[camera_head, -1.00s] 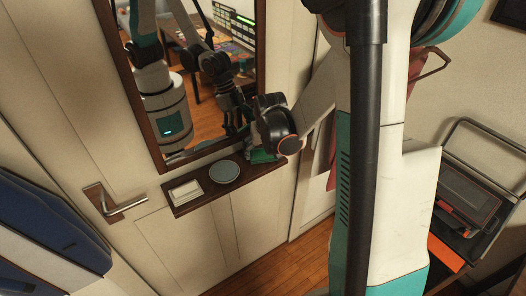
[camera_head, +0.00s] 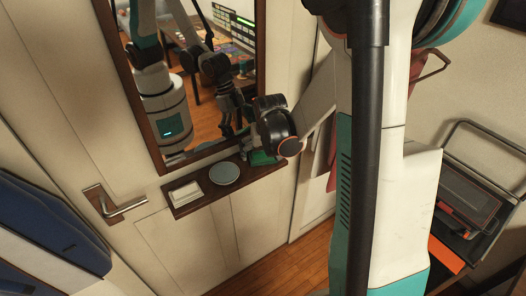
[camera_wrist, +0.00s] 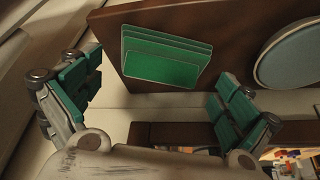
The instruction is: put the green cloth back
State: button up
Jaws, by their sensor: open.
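The green cloth (camera_head: 262,158) lies at the right end of a narrow dark wooden shelf (camera_head: 212,199) under the mirror. In the wrist view the green cloth (camera_wrist: 160,65) is a flat, neatly folded stack of layers on the shelf (camera_wrist: 228,35). My gripper (camera_wrist: 158,82) is open and empty, with its green-padded fingers spread to either side of the cloth's near edge and apart from it. In the head view my wrist covers part of the cloth and most of my gripper.
A round grey-blue dish (camera_head: 224,173) sits on the shelf beside the cloth, and a white folded stack (camera_head: 185,193) sits at the left end. A dark-framed mirror (camera_head: 205,100) rises just behind the shelf. A door handle (camera_head: 115,206) juts out at left.

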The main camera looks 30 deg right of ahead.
jog(key=p+v, duration=0.2)
jog(key=v, duration=0.9)
jog(key=shift+r, duration=0.3)
jog(key=shift+s, duration=0.2)
dwell(0.5)
